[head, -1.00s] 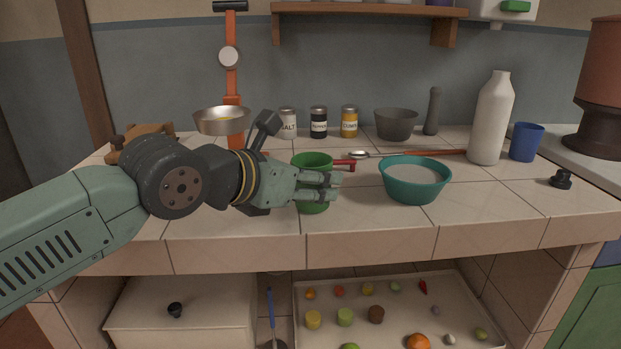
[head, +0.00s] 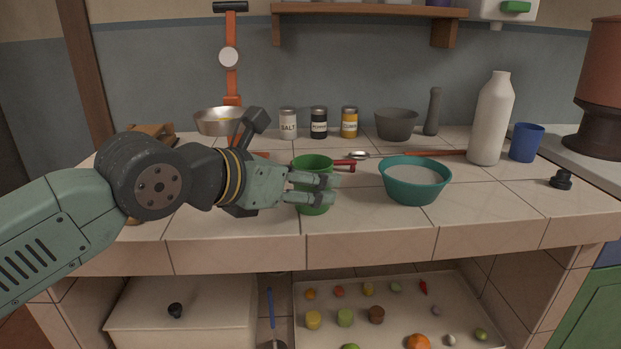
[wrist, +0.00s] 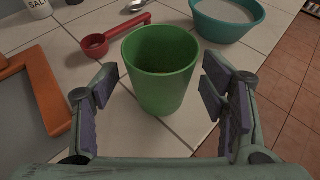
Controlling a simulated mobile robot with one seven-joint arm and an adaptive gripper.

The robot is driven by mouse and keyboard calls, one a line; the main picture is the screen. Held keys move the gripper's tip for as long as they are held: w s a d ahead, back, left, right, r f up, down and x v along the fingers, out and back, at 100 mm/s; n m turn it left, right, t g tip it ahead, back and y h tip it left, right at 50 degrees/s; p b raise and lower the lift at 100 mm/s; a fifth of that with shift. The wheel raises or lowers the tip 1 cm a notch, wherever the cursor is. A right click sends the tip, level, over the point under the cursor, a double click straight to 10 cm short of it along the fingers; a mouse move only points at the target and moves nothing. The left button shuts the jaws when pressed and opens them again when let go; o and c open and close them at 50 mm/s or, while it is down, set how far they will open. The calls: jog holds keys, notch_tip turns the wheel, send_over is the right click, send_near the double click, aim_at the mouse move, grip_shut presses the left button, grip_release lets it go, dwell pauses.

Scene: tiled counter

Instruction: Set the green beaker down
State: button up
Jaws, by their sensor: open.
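The green beaker (head: 313,205) stands upright on the tiled counter in the head view, left of the teal bowl. In the wrist view the green beaker (wrist: 161,80) is between the spread fingers, with a visible gap on each side. My gripper (wrist: 168,98) is open around it and touches neither side that I can see. In the head view my gripper (head: 330,190) reaches in from the left, its fingers in front of part of the beaker. The beaker looks empty inside.
A teal bowl (head: 415,190) of white contents stands to the right. A red measuring scoop (wrist: 97,45) lies just behind the beaker. An orange-framed board (wrist: 40,90) lies left. The counter's front edge (head: 370,243) is close.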

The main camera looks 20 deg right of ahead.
jog(key=v, duration=1)
